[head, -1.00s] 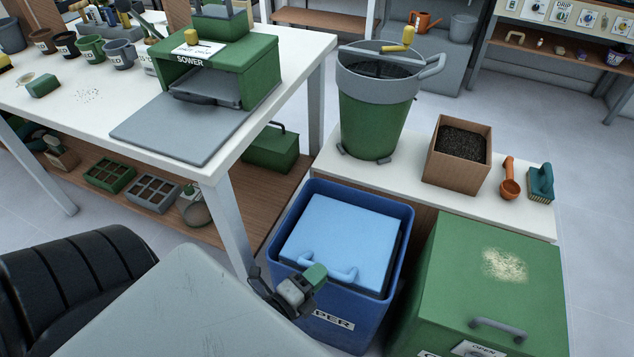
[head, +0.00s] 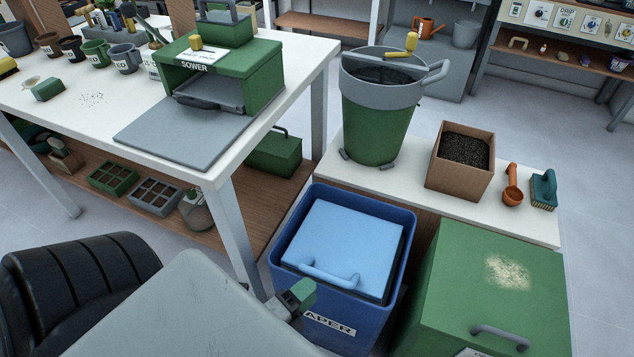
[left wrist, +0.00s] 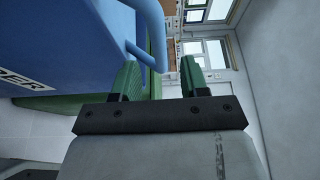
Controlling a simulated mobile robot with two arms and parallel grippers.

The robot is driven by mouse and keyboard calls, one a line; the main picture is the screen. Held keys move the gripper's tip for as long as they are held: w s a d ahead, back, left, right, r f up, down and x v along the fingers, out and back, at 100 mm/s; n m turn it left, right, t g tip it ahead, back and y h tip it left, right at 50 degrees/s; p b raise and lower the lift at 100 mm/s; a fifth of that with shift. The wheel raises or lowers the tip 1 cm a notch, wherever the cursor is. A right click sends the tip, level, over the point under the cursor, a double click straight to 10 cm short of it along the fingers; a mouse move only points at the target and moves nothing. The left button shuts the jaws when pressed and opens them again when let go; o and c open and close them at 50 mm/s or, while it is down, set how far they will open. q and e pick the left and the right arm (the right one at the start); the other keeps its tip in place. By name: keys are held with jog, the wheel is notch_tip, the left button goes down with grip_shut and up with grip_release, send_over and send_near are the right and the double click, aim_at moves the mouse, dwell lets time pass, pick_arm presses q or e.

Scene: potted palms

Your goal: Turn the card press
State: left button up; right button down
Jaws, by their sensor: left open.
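No thing in view carries a card press label, and I cannot tell for sure which one it is. A green tub (head: 376,125) with a grey rim and a yellow-knobbed crank (head: 411,42) stands on the low white bench. My left gripper (head: 303,292) is beside the blue paper bin (head: 290,265), left of the handle on its light-blue lid (head: 345,240). My own arm hides part of the gripper. In the left wrist view its green fingers (left wrist: 160,75) are apart with nothing between them; the blue handle (left wrist: 152,30) shows beyond them. My right gripper is out of view.
A green sower (head: 222,75) stands on the white table (head: 60,110). The low bench also holds a wooden box of soil (head: 460,160), an orange scoop (head: 512,187) and a brush (head: 543,190). A green bin (head: 480,275) stands at the lower right.

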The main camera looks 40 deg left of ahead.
pick_arm(q)
jog(key=s+a, duration=0.1)
jog(key=s, duration=0.5)
jog(key=shift+s, duration=0.4)
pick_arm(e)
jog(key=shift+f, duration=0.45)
